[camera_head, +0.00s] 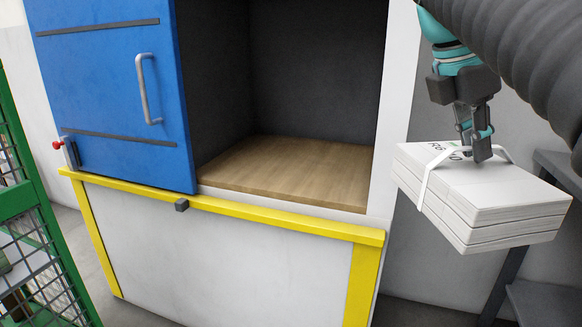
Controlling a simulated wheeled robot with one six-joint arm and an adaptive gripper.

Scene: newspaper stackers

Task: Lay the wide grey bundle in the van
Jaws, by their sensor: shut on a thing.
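The wide grey bundle (487,190) is a light grey-white stack of papers with a white strap around it and dark print on top. It hangs at the right, a little tilted. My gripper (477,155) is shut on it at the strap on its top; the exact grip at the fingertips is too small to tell. The van (225,245) has a white body and a dark hold with a bare wooden floor (290,172). The bundle is outside the van, to the right of its opening.
A blue door (115,85) with a metal handle covers the left of the opening. A yellow-edged sill (300,223) runs below it. A green mesh cage (35,215) stands at the left. A dark grey rack (545,290) stands behind and below the bundle.

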